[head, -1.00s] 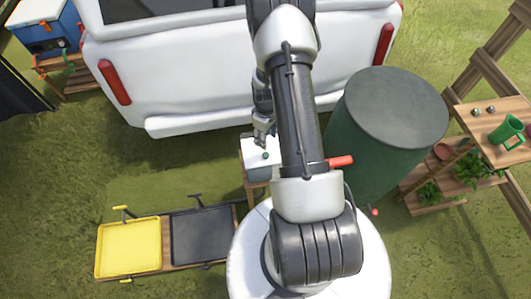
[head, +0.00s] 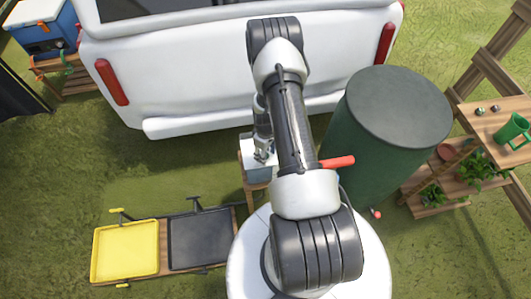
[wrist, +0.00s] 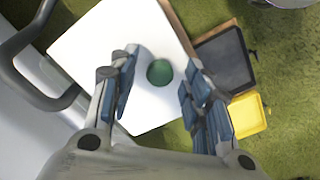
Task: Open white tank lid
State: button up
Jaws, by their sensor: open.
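The white tank lid (wrist: 108,42) fills the middle of the wrist view, with a round green knob (wrist: 160,72) on it. My gripper (wrist: 158,75) is open above the lid. Its two blue-padded fingers stand on either side of the knob in that view, with gaps between. I cannot tell how far above the knob the fingertips are. In the head view the small tank (head: 258,174) stands on a wooden stand beside my arm. My gripper (head: 262,155) is over its lid and hides the knob there.
A white vehicle (head: 190,85) stands close behind the tank. A dark green barrel (head: 365,150) is to the right. A yellow tray (head: 125,250) and a black tray (head: 200,238) lie at the front left. A wooden shelf (head: 485,125) with a green watering can (head: 512,130) is at far right.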

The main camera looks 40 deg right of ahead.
grip_shut()
dwell(0.4)
